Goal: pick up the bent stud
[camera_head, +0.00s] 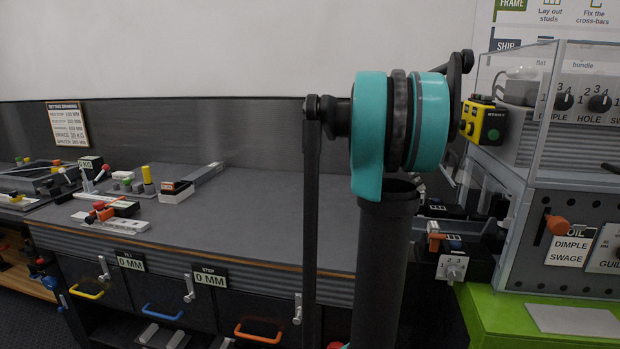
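I cannot pick out a bent stud for certain in this view. A pale flat bar (97,222) lies near the bench's front edge at the left, below a red-handled clamp-like part (102,210). A grey bar (207,172) lies farther back on the bench. Whether either one is a stud or bent, I cannot tell. My arm, teal and black, stands upright in the middle and hides part of the bench behind it. My gripper is not in view.
The dark workbench (255,205) has clear room in its middle. Drawers with blue (163,313) and orange (258,334) handles are below. At the right stands a machine with a clear guard (505,105), beside a green surface (530,338) bearing a grey plate (573,321).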

